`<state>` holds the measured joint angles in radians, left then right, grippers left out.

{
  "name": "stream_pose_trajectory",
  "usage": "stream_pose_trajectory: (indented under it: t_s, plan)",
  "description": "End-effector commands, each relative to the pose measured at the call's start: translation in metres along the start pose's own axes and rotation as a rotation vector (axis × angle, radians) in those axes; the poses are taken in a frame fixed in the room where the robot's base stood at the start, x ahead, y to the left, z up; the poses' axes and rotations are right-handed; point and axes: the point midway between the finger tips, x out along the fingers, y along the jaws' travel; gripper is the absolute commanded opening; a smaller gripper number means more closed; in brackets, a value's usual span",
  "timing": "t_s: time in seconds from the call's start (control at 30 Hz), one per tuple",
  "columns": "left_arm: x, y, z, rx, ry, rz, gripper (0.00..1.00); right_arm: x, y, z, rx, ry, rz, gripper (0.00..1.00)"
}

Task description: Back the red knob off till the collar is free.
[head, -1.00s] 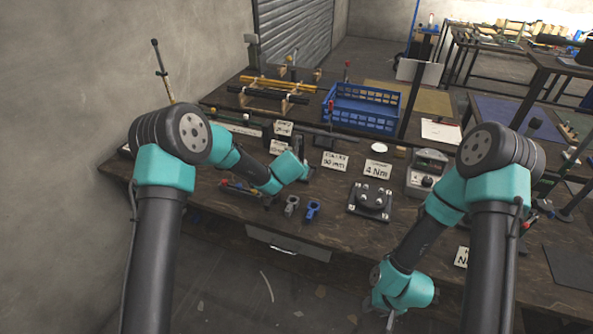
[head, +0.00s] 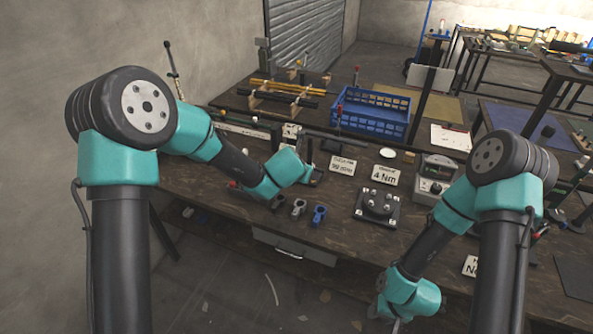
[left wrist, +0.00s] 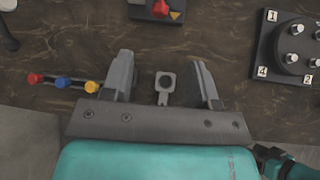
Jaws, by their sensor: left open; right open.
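In the left wrist view my left gripper (left wrist: 161,62) is open above the bench, its two fingers apart. A small grey ringed part (left wrist: 163,96) shows between them, not visibly gripped. A red piece (left wrist: 161,8) sits on a dark block with a yellow triangle at the top edge, partly cut off. A red-ended piece (left wrist: 35,78) lies at left beside a blue and a yellow one. I cannot tell which red piece is the knob, or see its collar clearly. In the head view my right gripper (head: 396,322) is low, in front of the bench, its fingers barely visible.
A dark plate with numbered bolts (left wrist: 262,73) stands to the right; it also shows in the head view (head: 377,222). A blue clamp-like part (head: 319,214) stands beside the grey one (head: 299,207). A blue crate (head: 372,125) and label cards stand farther back.

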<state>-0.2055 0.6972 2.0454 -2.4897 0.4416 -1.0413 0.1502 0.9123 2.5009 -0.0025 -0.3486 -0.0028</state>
Motion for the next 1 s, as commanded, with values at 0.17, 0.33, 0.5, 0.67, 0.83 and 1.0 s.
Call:
stream_pose_trajectory:
  t_s: [0.17, 0.33, 0.5, 0.67, 0.83, 1.0]
  plan:
    - [-0.028, 0.0, 0.001, 0.0, -0.002, 0.0, 0.54, 0.0, 0.0, 0.0, 0.0, 0.0, 0.0, 0.43]
    - [-0.042, 0.0, 0.0, 0.0, -0.001, 0.0, 0.54, 0.0, 0.0, 0.0, 0.0, 0.0, 0.0, 0.43]
    - [-0.044, 0.0, 0.0, 0.0, 0.0, 0.0, 0.54, 0.0, 0.0, 0.0, 0.0, 0.0, 0.0, 0.43]
    - [-0.044, 0.0, 0.0, 0.0, 0.0, 0.0, 0.54, 0.0, 0.0, 0.0, 0.0, 0.0, 0.0, 0.43]
    - [-0.044, 0.0, 0.0, 0.0, 0.0, 0.0, 0.54, 0.0, 0.0, 0.0, 0.0, 0.0, 0.0, 0.43]
    - [-0.041, 0.005, -0.003, -0.053, 0.016, 0.009, 0.54, 0.0, 0.0, 0.0, 0.0, 0.0, 0.0, 0.43]
